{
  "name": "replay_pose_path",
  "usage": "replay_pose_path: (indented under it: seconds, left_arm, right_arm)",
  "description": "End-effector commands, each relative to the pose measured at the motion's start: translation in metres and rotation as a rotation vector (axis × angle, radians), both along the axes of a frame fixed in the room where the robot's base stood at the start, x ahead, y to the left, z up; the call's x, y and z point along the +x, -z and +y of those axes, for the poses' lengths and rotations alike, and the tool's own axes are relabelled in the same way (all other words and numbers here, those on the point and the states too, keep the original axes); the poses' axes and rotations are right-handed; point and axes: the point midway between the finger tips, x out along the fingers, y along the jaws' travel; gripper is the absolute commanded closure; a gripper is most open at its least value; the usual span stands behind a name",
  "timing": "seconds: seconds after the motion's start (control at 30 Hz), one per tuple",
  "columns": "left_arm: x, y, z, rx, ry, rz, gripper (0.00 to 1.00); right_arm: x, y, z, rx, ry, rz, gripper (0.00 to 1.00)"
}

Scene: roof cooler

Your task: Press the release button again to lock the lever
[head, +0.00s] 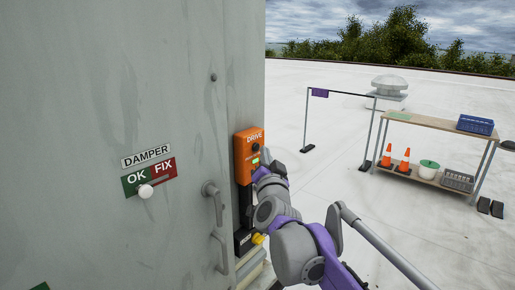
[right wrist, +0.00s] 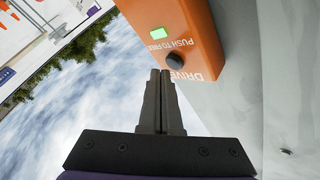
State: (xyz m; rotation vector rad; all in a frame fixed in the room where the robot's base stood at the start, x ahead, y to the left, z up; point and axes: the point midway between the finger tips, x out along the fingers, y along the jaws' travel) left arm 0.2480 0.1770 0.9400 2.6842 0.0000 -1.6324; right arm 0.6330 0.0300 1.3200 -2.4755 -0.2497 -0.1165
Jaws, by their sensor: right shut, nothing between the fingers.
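The orange drive box (head: 243,172) is on the right part of the grey cabinet wall. Its round black release button (head: 255,148) sits above a lit green light (head: 255,161). In the right wrist view the button (right wrist: 174,60) is just beyond the fingertips, next to the words "PUSH TO FREE". My right gripper (right wrist: 160,73) is shut and empty, its tips pointing toward the button; I cannot tell if they touch. In the head view it is at the box's right side, partly hidden by my wrist. A yellow part (head: 258,239) shows below; I cannot tell if it is the lever. My left gripper is out of view.
Grey door handles (head: 214,200) stick out left of the box. A damper sign (head: 148,177) with a white knob is further left. A shelf table (head: 430,128) with cones and crates stands on the roof at right. The pale roof between is largely clear.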

Motion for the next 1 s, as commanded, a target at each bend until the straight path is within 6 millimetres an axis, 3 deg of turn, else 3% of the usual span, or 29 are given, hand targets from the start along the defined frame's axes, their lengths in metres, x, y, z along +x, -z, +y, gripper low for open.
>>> replay_pose_path:
  seconds: [1.0]
  left_arm:
    - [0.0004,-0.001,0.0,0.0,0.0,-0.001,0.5]
  right_arm:
    - [0.0068,-0.0001,0.0093,0.0,0.0,0.0,1.0]
